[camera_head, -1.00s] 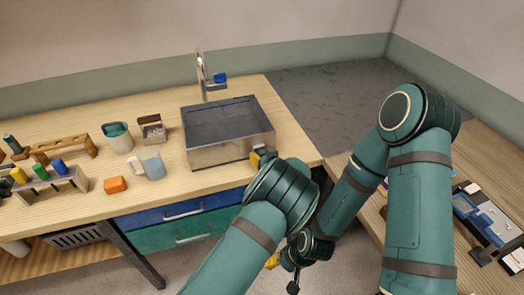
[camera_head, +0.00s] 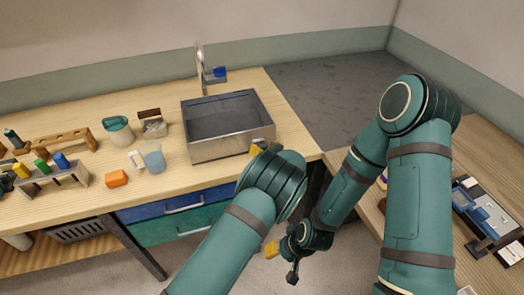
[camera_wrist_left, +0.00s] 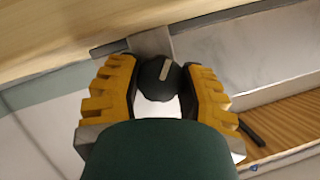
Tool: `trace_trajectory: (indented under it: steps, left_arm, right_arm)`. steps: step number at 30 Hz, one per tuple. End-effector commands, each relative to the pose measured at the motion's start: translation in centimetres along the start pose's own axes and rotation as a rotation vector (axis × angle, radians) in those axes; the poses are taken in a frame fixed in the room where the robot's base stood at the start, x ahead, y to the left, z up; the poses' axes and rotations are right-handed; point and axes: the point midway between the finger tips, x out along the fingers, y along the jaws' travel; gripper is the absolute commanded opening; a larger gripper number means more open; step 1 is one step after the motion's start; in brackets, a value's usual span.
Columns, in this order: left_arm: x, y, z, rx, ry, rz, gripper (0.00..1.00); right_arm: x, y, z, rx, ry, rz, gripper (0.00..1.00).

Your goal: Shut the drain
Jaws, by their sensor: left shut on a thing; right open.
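The sink (camera_head: 215,148) is a grey metal basin set in the wooden counter. In the left wrist view, a dark round knob (camera_wrist_left: 155,86) with a pale pointer mark sits by a metal bracket under the counter's edge. My left gripper (camera_wrist_left: 160,90) is shut on this knob, with its yellow fingers on either side of it. In the head view the left gripper (camera_head: 258,147) shows only as a bit of yellow at the sink's front right corner; my arm hides the knob. My right gripper (camera_head: 281,263) is open, low in front of the counter. The drain hole cannot be made out.
A tap (camera_head: 201,70) with a blue handle (camera_head: 220,72) stands behind the sink. Blue (camera_head: 160,209) and green (camera_head: 175,228) drawers are below. Another bench is at right.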

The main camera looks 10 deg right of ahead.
Motion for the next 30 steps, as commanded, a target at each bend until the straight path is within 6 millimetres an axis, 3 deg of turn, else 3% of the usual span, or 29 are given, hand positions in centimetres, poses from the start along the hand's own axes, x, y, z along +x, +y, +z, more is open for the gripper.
trace_trajectory:
  steps: [1, 3, 14, 30]
  left_arm:
    - [0.1, 0.0, 0.1, 0.001, -0.002, 0.0, 0.5]
    - [0.1, 0.0, 0.1, 0.001, -0.002, 0.0, 0.73]
    - [-0.2, 0.0, 0.0, -0.001, -0.001, 0.0, 0.73]
    - [-7.1, -0.1, 0.0, 0.0, -0.002, 0.0, 0.73]
  right_arm:
    - [0.0, 0.0, 0.0, 0.0, 0.0, 0.0, 0.47]
    - [0.0, 0.0, 0.0, 0.0, 0.0, 0.0, 0.47]
    - [0.0, 0.0, 0.0, 0.0, 0.0, 0.0, 0.47]
    - [0.0, 0.0, 0.0, 0.0, 0.0, 0.0, 0.47]
